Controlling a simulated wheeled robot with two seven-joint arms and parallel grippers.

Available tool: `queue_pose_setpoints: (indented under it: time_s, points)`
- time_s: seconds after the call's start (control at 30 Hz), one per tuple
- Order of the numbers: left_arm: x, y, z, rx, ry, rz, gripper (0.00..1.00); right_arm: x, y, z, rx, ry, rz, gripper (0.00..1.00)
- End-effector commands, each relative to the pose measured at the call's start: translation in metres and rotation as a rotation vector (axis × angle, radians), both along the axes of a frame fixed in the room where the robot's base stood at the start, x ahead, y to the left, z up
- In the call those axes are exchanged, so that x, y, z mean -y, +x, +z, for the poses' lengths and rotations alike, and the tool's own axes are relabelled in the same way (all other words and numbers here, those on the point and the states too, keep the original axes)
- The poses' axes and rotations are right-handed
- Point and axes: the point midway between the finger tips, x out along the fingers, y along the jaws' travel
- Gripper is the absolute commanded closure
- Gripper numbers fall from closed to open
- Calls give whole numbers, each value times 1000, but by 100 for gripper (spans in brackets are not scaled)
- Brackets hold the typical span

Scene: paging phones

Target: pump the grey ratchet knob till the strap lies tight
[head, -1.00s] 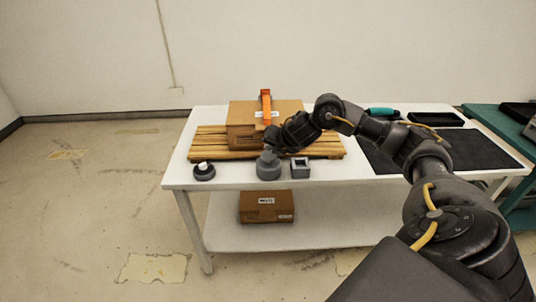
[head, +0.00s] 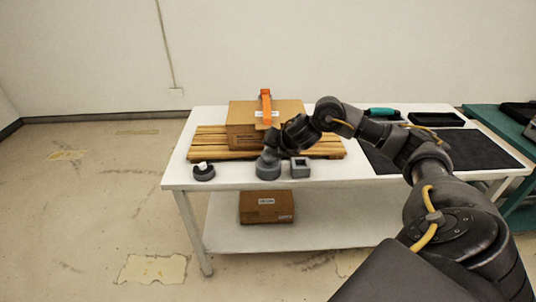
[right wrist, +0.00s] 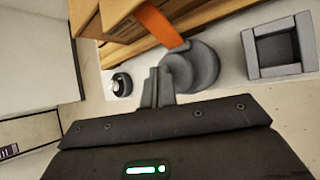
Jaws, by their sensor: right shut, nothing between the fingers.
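The grey ratchet knob (head: 268,171) is a round, stepped piece at the table's front, before a cardboard box (head: 241,132). An orange strap (head: 266,100) runs over the box and down its front; in the right wrist view the strap (right wrist: 160,25) comes down to the knob (right wrist: 198,68). I cannot tell how tight it lies. My right gripper (head: 268,152) is at the knob's top in the head view. In the right wrist view its fingers (right wrist: 155,82) are shut and empty, close beside the knob; contact is unclear. My left gripper is not in view.
The box sits on a wooden pallet (head: 205,146) on the white table (head: 233,178). A grey square block (head: 300,168) stands right of the knob, a dark round piece with a white top (head: 204,171) left. A black mat (head: 475,150) lies at right. Another box (head: 266,207) is on the lower shelf.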

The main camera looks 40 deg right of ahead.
Motion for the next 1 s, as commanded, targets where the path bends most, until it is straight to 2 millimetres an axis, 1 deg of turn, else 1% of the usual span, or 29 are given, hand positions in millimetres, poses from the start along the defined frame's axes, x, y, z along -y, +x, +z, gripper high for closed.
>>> queue_pose_setpoints:
  time_s: [1.0]
  points:
    - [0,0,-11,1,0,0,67,-1,0,-14,-3,0,2,100]
